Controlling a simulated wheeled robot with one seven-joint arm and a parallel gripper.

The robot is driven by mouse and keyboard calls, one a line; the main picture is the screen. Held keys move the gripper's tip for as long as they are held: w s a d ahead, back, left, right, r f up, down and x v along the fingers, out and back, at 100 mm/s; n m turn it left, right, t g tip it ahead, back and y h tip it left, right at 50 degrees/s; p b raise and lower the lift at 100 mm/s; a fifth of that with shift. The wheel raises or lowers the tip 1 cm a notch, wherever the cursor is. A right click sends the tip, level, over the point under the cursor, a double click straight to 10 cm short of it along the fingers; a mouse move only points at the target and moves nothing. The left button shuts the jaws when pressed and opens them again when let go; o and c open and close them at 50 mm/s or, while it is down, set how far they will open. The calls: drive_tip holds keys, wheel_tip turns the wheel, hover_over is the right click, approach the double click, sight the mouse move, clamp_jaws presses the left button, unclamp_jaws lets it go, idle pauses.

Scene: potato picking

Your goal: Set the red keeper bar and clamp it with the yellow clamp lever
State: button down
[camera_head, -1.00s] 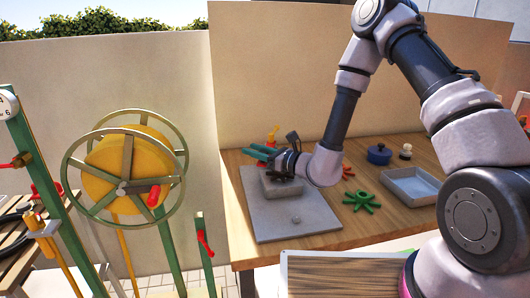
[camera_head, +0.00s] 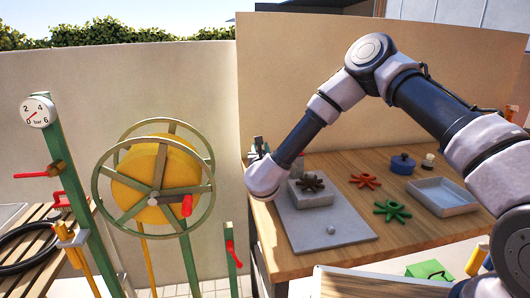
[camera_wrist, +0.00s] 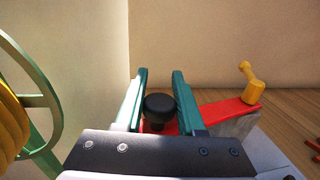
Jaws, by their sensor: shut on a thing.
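In the wrist view my gripper (camera_wrist: 160,74) has its teal fingers on either side of a black knob (camera_wrist: 160,107), shut on it. The knob stands on the red keeper bar (camera_wrist: 222,112), which runs right from between the fingers; its near part is hidden by my gripper. The yellow clamp lever (camera_wrist: 250,82) stands up, slightly tilted, at the bar's right end, above a grey block (camera_wrist: 238,127). In the head view my gripper (camera_head: 258,146) is mostly hidden behind my wrist, at the bench's left back; bar and lever cannot be made out there.
A grey block (camera_head: 303,198) with a brown star knob (camera_head: 312,183) sits on a grey plate (camera_head: 325,237). A handwheel (camera_head: 157,190) stands left.

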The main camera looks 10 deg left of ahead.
drive_tip(key=shift+w+a+m+t+h, duration=0.15)
drive_tip(key=shift+w+a+m+h, duration=0.15)
drive_tip(key=shift+w+m+h, duration=0.5)
drive_tip(key=shift+w+a+m+t+h, duration=0.15)
drive_tip(key=shift+w+a+m+h, duration=0.3)
drive_tip(key=shift+h, duration=0.65)
drive_tip(key=shift+w+d, duration=0.15)
drive_tip(key=shift+d, duration=0.05)
drive_tip(key=c, duration=0.5)
unclamp_jaws()
drive_tip(key=s, duration=1)
drive_tip(key=shift+s+d, duration=0.35)
drive_tip(key=shift+s, duration=0.05)
